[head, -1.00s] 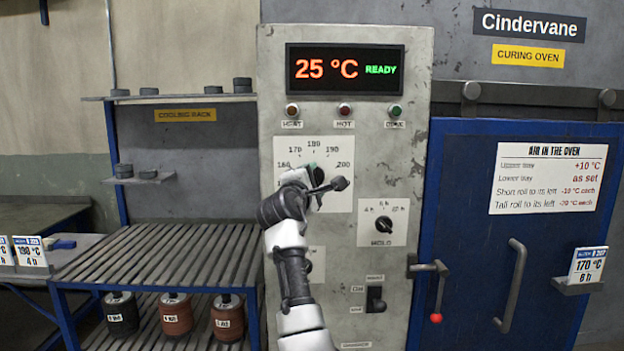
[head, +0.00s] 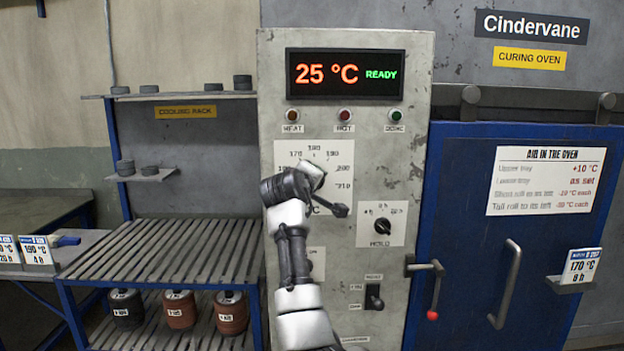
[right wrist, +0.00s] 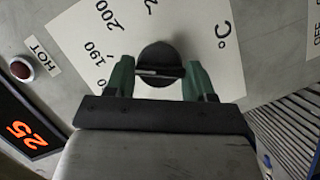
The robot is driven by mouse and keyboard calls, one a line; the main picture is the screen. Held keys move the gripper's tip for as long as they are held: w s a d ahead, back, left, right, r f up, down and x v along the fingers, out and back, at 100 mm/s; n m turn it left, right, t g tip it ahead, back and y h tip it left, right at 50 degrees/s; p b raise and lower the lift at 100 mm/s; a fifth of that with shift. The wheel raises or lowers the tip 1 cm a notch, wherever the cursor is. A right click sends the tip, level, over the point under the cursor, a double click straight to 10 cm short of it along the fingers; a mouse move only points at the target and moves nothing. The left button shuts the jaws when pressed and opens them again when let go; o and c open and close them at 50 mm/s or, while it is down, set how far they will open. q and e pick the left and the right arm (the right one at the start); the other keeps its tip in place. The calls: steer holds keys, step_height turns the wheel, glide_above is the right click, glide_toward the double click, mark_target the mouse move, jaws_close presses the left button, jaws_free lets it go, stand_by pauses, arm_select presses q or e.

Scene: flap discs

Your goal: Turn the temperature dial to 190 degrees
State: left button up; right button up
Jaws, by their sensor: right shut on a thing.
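The temperature dial is a round black knob (right wrist: 158,54) on a white scale plate (right wrist: 200,25) in the right wrist view. My right gripper (right wrist: 158,75) is shut on it, one green finger at each side. A pale line runs across the knob, roughly level between the fingers. The scale mark it points at cannot be read surely; 190 and 200 are printed up and left of the knob. In the head view, my right wrist hides the knob, while part of the scale plate (head: 342,156) shows. The display (head: 344,75) reads 25 °C READY. My left gripper is not in view.
The hold dial (head: 383,227) is below right of the scale plate, with a toggle switch (head: 374,297) lower down. The blue oven door (head: 470,250) with its latch stands to the right. A slatted rack (head: 165,250) stands left.

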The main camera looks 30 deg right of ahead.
steer(key=shift+m, duration=0.4)
steer(key=o, duration=0.9)
steer(key=b+v, duration=0.3)
steer(key=v, duration=0.7)
steer(key=shift+s+a+r, duration=0.25)
